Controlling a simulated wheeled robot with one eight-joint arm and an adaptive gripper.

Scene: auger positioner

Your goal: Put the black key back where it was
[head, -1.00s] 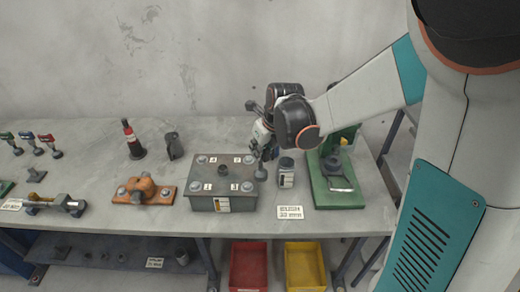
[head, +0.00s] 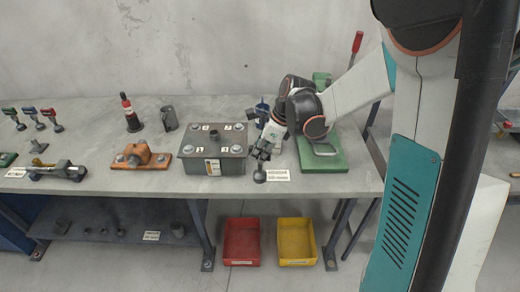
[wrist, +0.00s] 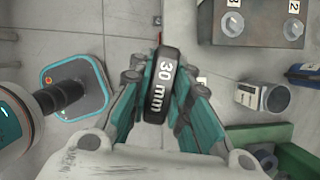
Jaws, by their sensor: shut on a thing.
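My gripper (head: 264,152) is shut on the black key (head: 260,176) near the front edge of the workbench. The key's dark round end hangs below the fingers, just left of a white label card (head: 278,175). In the wrist view, the key (wrist: 161,85) sits between the teal-backed fingers of my gripper (wrist: 160,90) and shows "30 mm" in white. The key's lower part is hidden in the wrist view. I cannot tell whether its end touches anything.
A grey bolted box (head: 212,165) with numbered corners stands left of my gripper. An orange fixture (head: 140,160) is farther left. A green-based press (head: 322,160) is close on the right. Green, blue and red-handled tools (head: 48,116) stand at far left. Red (head: 241,255) and yellow (head: 296,258) bins lie below.

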